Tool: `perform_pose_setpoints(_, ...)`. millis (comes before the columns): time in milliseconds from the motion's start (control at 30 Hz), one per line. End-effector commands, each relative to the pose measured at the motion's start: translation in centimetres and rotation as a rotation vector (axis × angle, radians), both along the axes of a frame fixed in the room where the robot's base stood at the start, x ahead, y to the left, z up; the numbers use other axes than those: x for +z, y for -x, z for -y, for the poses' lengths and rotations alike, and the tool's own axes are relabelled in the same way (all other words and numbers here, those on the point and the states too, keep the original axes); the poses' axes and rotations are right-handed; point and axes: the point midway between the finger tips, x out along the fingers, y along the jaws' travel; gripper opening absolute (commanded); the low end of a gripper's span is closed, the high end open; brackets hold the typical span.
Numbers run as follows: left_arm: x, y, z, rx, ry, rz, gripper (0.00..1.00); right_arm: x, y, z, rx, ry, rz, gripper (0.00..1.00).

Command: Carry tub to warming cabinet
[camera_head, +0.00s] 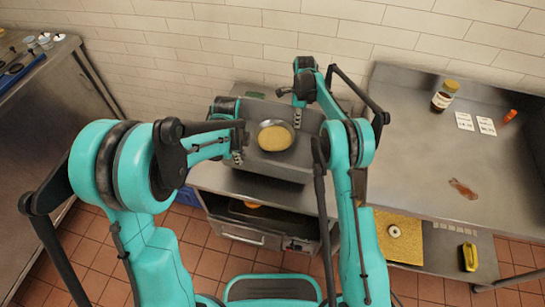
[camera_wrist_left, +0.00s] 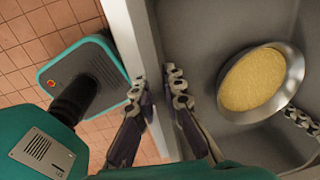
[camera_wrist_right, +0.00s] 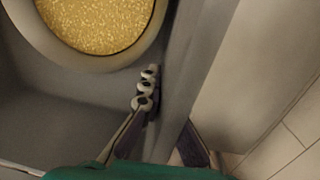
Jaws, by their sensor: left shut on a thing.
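The grey rectangular tub (camera_head: 270,163) is in the middle of the head view, over or on the steel cabinet top. A round metal bowl of yellow grains (camera_head: 275,135) sits inside it and also shows in the left wrist view (camera_wrist_left: 262,80). My left gripper (camera_head: 238,155) is shut on the tub's left wall, one finger inside and one outside. My right gripper (camera_wrist_right: 160,95) straddles the right wall, one finger inside; whether it pinches is unclear. A steel cabinet (camera_head: 245,235) with an open front, apparently the warming cabinet, stands below, an orange item (camera_head: 252,204) inside.
A steel counter (camera_head: 420,160) at right holds a jar (camera_head: 443,97), white cards and a small orange-red bottle (camera_head: 510,115). Below it are a yellow board (camera_head: 400,250) and a yellow item (camera_head: 469,257). A tiled wall is behind; another counter (camera_head: 40,75) stands left.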

Motion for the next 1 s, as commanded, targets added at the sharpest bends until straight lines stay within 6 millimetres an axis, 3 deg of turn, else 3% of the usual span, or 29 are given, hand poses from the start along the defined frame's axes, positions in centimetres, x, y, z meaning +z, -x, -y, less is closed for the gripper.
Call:
perform_pose_setpoints(267,-0.7,-0.3,0.3,0.000,0.006,0.008,0.00,-0.6,0.3,-0.6,0.009,-0.007,-0.008,0.00)
perform_pose_setpoints(1000,-4.9,-0.3,0.3,0.000,0.007,0.007,0.00,-4.8,0.3,-0.6,0.009,-0.007,-0.008,0.00)
